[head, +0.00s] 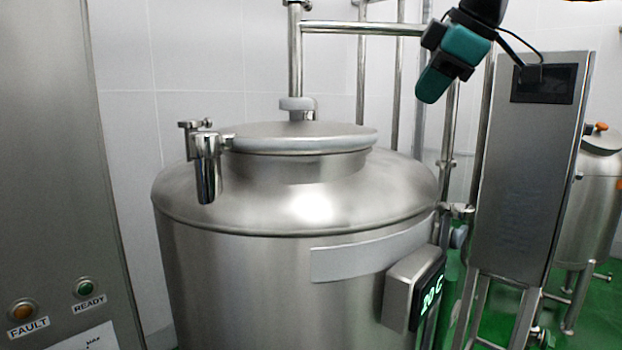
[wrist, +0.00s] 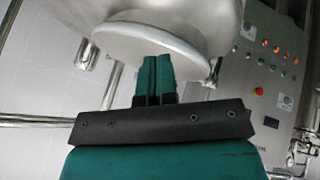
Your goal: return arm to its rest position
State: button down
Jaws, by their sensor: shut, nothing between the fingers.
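My gripper (head: 432,84) shows at the upper right of the head view, dark with teal parts. It hangs in the air above and to the right of the steel tank (head: 290,270), apart from it. In the wrist view my gripper's two teal fingers (wrist: 156,78) are together, with nothing between them. Beyond them in that view is the tank's round lid (wrist: 150,45), which is closed in the head view. The rest of my arm runs out of the head view at the top.
Vertical pipes (head: 363,90) run behind. A panel with FAULT and READY lights (head: 55,200) stands at the left. A temperature display (head: 428,298) juts from the tank. Another panel with buttons (wrist: 262,75) shows in the wrist view.

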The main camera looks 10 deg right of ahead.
jog(key=s+a+f+m+g+y+b, duration=0.1)
jog(key=s+a+f+m+g+b, duration=0.25)
jog(key=f, duration=0.65)
jog(key=s+a+f+b, duration=0.35)
jog(key=s+f, duration=0.35)
jog(key=f, duration=0.4)
jog(key=s+a+f+m+g+b, duration=0.1)
jog(key=s+f+m+g+b, duration=0.1)
jog(key=s+f, duration=1.3)
notch_tip(320, 180, down, 3)
jog(key=shift+a+f+m+g+b, duration=0.15)
jog(key=shift+m+g+b, duration=0.2)
jog(key=shift+m+b, duration=0.4)
